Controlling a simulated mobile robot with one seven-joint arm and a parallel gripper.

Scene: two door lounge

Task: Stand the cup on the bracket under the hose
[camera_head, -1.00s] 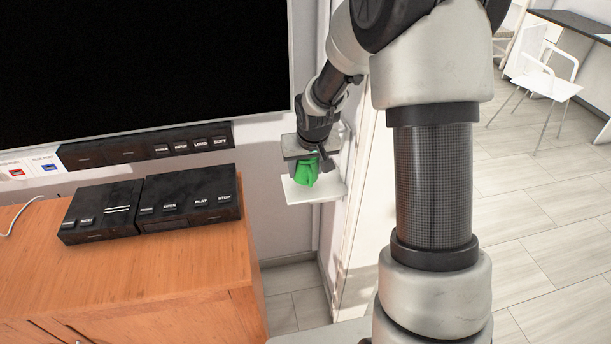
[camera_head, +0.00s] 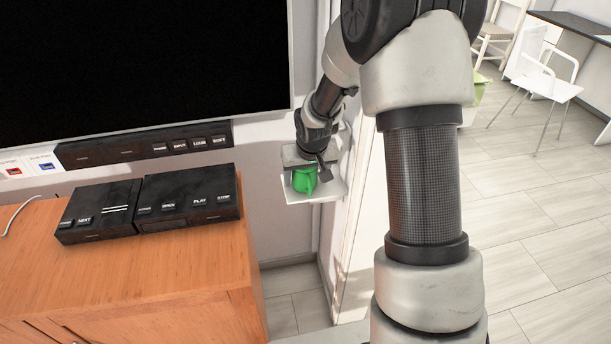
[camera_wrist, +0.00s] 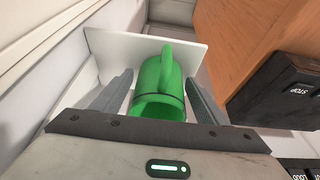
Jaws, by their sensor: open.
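The green cup (camera_head: 304,181) is at the white bracket (camera_head: 326,193), a flat plate on the wall right of the screen. The cup also shows in the wrist view (camera_wrist: 160,84), with its handle toward the top of the picture and its open rim toward the camera. The cup looks upright and on the bracket plate (camera_wrist: 118,52), but its base contact is hidden. My gripper (camera_wrist: 160,77) is open, with one finger on each side of the cup and a visible gap on the left. No hose can be made out.
A wooden cabinet (camera_head: 150,275) with two black devices (camera_head: 190,198) stands left of the bracket. A large black screen (camera_head: 140,60) hangs above it. A wall edge is close to the bracket's right.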

